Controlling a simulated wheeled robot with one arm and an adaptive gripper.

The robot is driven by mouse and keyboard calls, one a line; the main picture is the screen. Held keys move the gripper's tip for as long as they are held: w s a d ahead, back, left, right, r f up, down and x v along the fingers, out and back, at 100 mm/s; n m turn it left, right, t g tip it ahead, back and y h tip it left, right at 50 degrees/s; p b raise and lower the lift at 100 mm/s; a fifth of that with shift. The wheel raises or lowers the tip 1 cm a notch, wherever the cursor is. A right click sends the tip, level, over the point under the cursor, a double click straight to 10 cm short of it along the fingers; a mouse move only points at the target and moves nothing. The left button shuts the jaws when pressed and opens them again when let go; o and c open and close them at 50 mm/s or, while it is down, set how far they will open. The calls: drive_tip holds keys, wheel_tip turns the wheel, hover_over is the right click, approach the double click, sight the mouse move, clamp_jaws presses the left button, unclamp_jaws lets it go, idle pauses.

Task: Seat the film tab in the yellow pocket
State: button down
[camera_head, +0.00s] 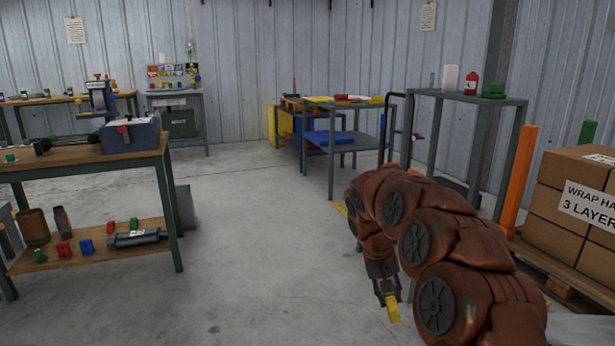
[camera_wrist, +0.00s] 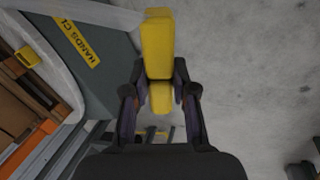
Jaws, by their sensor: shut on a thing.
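My gripper (camera_head: 384,284) hangs low in front of my arm in the head view. It is shut on a yellow block-like piece, which I take to be the film tab (camera_head: 392,308). In the wrist view the film tab (camera_wrist: 157,45) sits between the two dark fingers of my gripper (camera_wrist: 160,88) and extends beyond them. A small yellow part with a dark opening, perhaps the yellow pocket (camera_wrist: 27,57), shows at the far left of the wrist view, apart from the tab. The film tab is clear of the floor behind it.
A grey round-edged platform (camera_wrist: 105,60) with a yellow hand-warning label lies left of my gripper. Stacked cartons (camera_head: 570,185) on a pallet stand at right, beside an orange post (camera_head: 519,180). A workbench (camera_head: 85,165) stands left. The middle floor is clear.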

drive_tip(key=r, duration=0.1)
drive_tip(key=s+a+r, duration=0.1)
drive_tip(key=r+p, duration=0.1)
drive_tip(key=r, duration=0.1)
drive_tip(key=shift+s+a, duration=0.2)
drive_tip(key=shift+s, duration=0.05)
drive_tip(key=r+p, duration=0.1)
drive_tip(key=p, duration=0.1)
drive_tip(key=shift+r+p, duration=0.2)
drive_tip(key=shift+p, duration=0.1)
wheel_tip(320, 180, up, 22)
drive_tip(key=p, duration=3.3)
hover_over(389, 299)
drive_tip(key=s+a, duration=0.1)
drive_tip(key=s, duration=0.1)
drive_tip(key=shift+s+f, duration=0.15)
drive_tip(key=shift+s, duration=0.05)
